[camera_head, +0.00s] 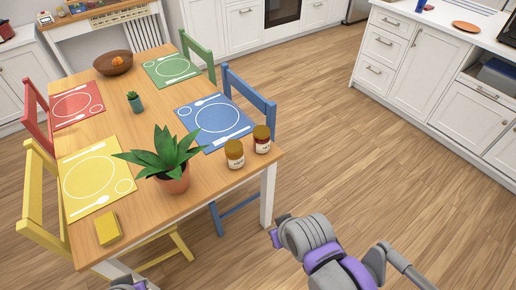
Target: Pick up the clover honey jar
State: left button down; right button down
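Two lidded jars stand upright near the right corner of the wooden table (138,108). One jar (235,157) has amber contents and a brown-gold lid, so it looks like the clover honey jar, though its label is too small to read. The other jar (262,143) is dark red and stands just behind it to the right. My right gripper (278,231) is over the floor below and right of the jars, apart from them; its fingers are not clear. Only a small piece of my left arm shows at the bottom edge, and its fingertips are out of view.
A potted plant (173,180) stands left of the jars, and a yellow box (108,228) lies near the front edge. A blue placemat (216,121) lies behind the jars. A blue chair (250,93) stands at the table's far right side. Floor to the right is clear.

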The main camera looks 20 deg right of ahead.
aim_at(234, 152)
jog(key=l+u, duration=0.3)
jog(key=l, duration=0.8)
jog(key=k+l, duration=0.1)
jog(key=l, duration=0.3)
jog(key=k+l+u, duration=0.1)
jog(key=l, duration=0.35)
